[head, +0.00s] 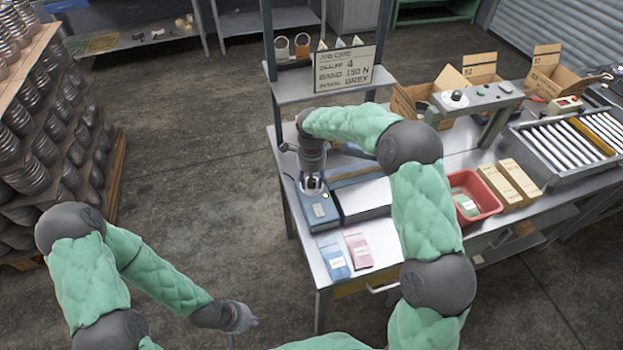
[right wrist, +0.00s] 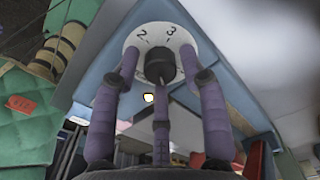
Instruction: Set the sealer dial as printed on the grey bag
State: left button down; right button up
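A dark knob (right wrist: 160,67) sits on a white dial face (right wrist: 134,38) with the figures 2 and 3 showing; the rest of its scale is hidden. The dial is on the blue sealer (head: 319,212) on the bench. My right gripper (head: 312,186) is over it, pointing down; in the right wrist view its fingers (right wrist: 160,75) stand around the knob with gaps at both sides. A blue bag (head: 334,260) and a pink bag (head: 358,250) lie in front. I cannot make out a grey bag. My left gripper (head: 243,318) hangs low, away from the bench; its fingers are unclear.
A red bin (head: 488,190) holds a greenish pack (head: 466,203). Cartons (head: 519,180), a machine with a knob (head: 456,98) and a roller conveyor (head: 565,145) stand right.

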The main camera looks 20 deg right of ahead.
grip_shut()
